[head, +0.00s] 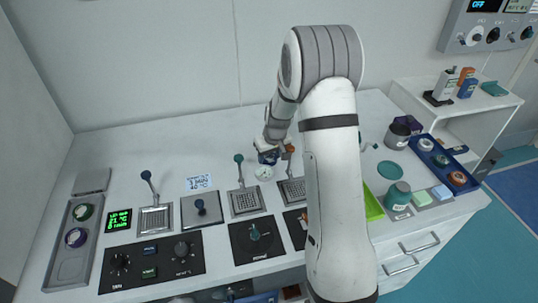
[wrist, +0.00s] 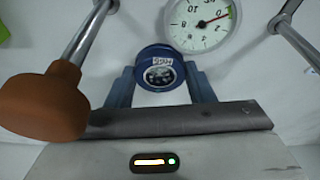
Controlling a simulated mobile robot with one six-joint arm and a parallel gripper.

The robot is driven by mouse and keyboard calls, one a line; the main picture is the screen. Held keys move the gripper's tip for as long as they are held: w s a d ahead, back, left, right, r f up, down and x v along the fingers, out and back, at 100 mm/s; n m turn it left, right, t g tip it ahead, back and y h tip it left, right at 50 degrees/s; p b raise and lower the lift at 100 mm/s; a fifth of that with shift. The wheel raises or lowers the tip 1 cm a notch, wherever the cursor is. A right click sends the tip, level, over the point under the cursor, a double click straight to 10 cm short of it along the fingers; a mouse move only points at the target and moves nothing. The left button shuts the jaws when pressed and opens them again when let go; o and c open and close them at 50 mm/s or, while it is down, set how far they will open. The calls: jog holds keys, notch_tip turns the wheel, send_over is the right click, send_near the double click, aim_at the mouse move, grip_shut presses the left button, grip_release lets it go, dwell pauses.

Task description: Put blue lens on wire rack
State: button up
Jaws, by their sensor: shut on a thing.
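My gripper (head: 268,150) is shut on the blue lens (wrist: 160,68), a short round piece with a dark blue rim and a small white label. In the wrist view the lens sits between the two blue-grey fingers (wrist: 160,88). In the head view the lens (head: 269,158) shows just below the gripper, near the back of the white table. Grey mesh plates with upright levers stand on the table, one at left (head: 155,219), one in the middle (head: 246,203) and one partly behind my arm (head: 292,190). I cannot tell which is the wire rack.
A white round dial (wrist: 200,22) lies close by the lens. An orange-knobbed lever (wrist: 40,105) stands close at left in the wrist view. Control panels (head: 150,262) line the front. A blue tray (head: 436,160) and a green tray (head: 373,205) are at right.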

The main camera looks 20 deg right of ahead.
jog(key=shift+f, duration=0.25)
jog(key=o, duration=1.1)
jog(key=shift+r, duration=0.1)
